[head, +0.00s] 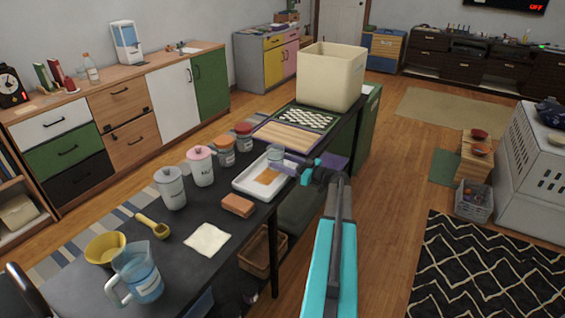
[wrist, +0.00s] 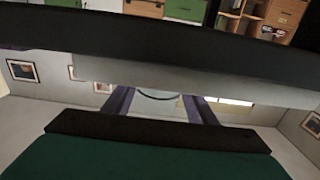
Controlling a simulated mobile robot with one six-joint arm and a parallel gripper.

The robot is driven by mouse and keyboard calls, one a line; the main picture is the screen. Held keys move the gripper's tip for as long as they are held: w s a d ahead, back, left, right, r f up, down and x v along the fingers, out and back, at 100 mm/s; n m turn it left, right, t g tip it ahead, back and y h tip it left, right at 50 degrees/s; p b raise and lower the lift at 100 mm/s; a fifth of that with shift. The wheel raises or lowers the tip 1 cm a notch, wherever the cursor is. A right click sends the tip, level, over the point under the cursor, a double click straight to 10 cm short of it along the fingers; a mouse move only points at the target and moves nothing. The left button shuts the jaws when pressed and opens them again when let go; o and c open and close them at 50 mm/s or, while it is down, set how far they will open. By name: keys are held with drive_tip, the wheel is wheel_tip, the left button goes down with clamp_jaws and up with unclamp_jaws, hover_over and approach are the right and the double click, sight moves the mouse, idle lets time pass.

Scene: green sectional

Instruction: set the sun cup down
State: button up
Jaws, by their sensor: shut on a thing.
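The sun cup (head: 275,152) is a small, pale blue, see-through cup in the head view. It appears upright at the white tray (head: 246,186), over its far right part; I cannot tell whether it touches the tray. My gripper (head: 280,163), with purple fingers, reaches in from the right and is shut on the cup. No sun mark can be made out. In the wrist view the cup's round rim (wrist: 157,95) shows between the two purple fingers (wrist: 158,106). Dark slabs cover much of that view.
The dark table holds a brown sponge-like block (head: 237,206), several lidded jars (head: 225,151), a wooden board (head: 290,137) and a cream bin (head: 331,76) behind. A white cloth (head: 208,238), yellow scoop (head: 153,226) and blue pitcher (head: 138,275) lie nearer. Open floor is on the right.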

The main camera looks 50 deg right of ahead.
drive_tip(key=shift+f, duration=0.15)
drive_tip(key=o, duration=1.1)
drive_tip(key=shift+r, duration=0.2)
drive_tip(key=v, duration=1.2)
drive_tip(key=shift+b, duration=0.45)
drive_tip(key=shift+s+f, duration=0.15)
